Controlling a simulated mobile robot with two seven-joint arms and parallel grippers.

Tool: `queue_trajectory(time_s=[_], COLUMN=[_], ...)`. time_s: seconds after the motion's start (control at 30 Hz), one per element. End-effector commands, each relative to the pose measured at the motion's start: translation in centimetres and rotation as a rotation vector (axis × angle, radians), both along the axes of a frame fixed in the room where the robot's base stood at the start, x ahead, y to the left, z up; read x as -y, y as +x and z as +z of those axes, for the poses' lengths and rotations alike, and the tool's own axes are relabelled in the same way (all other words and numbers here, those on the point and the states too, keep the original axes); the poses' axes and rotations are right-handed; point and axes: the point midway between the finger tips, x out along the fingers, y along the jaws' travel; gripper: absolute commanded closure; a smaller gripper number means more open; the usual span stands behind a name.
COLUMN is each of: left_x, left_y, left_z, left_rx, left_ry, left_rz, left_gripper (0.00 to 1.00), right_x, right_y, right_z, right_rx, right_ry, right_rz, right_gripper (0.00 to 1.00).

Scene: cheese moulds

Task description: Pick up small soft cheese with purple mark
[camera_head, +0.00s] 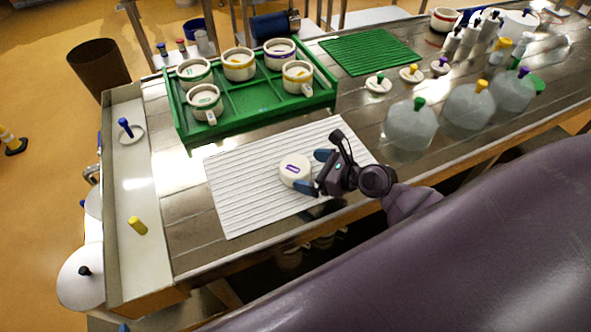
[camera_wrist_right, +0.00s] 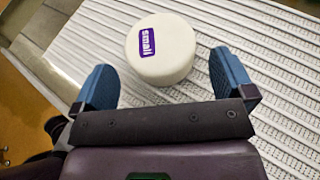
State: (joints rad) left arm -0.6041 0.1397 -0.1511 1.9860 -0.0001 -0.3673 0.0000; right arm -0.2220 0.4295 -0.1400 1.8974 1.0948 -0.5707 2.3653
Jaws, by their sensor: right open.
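The small soft cheese (camera_head: 295,168) is a white round disc with a purple mark on its top. It lies on the white ribbed mat (camera_head: 232,205) on the steel table. In the right wrist view the cheese (camera_wrist_right: 161,50) shows a purple label reading "small". My right gripper (camera_head: 312,171) is just right of the cheese in the head view. Its blue fingers are apart, and in the right wrist view the cheese lies ahead of and between the line of the open fingers (camera_wrist_right: 163,82). Nothing is held. My left gripper is not in view.
A green tray (camera_head: 245,115) with several white moulds stands behind the mat. A green mat (camera_head: 370,52) lies at the back. Small lids (camera_head: 378,84) and clear jugs (camera_head: 411,128) stand to the right. A side shelf (camera_head: 130,185) with a blue-knobbed lid and yellow peg is at left.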

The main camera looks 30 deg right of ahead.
Motion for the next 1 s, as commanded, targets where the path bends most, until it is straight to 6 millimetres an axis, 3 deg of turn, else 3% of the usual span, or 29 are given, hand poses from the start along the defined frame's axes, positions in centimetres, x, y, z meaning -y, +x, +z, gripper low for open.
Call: queue_trajectory(time_s=[0.3, 0.6, 0.63, 0.83, 1.0], left_x=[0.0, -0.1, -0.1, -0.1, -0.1], left_y=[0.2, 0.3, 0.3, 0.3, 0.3], left_z=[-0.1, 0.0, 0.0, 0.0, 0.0], left_rx=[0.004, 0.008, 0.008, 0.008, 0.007], left_ry=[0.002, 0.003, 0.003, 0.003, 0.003], left_rz=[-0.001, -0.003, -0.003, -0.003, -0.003], left_gripper=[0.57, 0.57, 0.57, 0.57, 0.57], right_x=[-2.0, -2.3, -2.3, -2.3, -2.3], right_y=[3.0, 3.4, 3.4, 3.3, 3.4], right_z=[-1.8, -2.0, -2.0, -2.0, -1.9], right_rx=[0.001, 0.001, 0.000, 0.000, 0.002], right_ry=[0.001, 0.001, 0.000, 0.000, 0.000], right_rz=[0.000, 0.000, 0.000, 0.000, -0.001], right_gripper=[0.00, 0.00, 0.02, 0.32, 0.32])
